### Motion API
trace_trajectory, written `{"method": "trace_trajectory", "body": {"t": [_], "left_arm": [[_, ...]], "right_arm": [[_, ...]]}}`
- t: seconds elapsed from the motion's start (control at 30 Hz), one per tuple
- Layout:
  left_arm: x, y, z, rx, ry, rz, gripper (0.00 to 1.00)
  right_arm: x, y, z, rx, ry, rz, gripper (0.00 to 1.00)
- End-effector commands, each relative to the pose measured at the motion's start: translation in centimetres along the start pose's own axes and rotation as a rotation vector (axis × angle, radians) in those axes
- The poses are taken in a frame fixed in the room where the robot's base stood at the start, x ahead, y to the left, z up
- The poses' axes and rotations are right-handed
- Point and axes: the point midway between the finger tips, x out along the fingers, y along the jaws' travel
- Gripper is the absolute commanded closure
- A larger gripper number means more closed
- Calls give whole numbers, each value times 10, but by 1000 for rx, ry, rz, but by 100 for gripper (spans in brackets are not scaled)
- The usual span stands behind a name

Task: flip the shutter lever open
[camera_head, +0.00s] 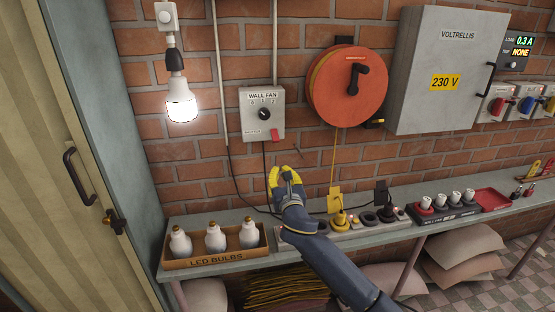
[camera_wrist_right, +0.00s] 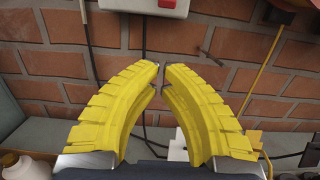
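The wall fan box (camera_head: 262,108) is a grey box on the brick wall with a dark round knob (camera_head: 264,115). A red lever (camera_head: 275,135) sits at its lower right, beside a small label too small to read surely. In the right wrist view, the box's lower edge (camera_wrist_right: 122,6) and the red lever (camera_wrist_right: 167,3) show at the top. My right gripper (camera_head: 283,170) has yellow fingers and is below the box, apart from the lever. In the wrist view its fingertips (camera_wrist_right: 162,68) nearly meet, with nothing held. My left gripper is not in view.
A shelf (camera_head: 190,220) runs below, with a box of LED bulbs (camera_head: 215,260), a yellow plug (camera_head: 340,218) and other plugs. An orange cable reel (camera_head: 335,95) and a grey cabinet (camera_head: 415,80) are right of the fan box. A lit bulb (camera_head: 181,102) hangs left.

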Motion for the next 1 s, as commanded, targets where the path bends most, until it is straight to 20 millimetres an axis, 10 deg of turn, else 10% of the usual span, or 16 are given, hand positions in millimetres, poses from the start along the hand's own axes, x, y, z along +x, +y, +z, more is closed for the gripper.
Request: {"method": "trace_trajectory", "body": {"t": [0.7, 1.0], "left_arm": [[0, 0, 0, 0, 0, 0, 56], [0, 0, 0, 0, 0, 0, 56]], "right_arm": [[92, 0, 0, 1, 1, -1, 100], [89, 0, 21, 1, -1, 0, 100]]}}
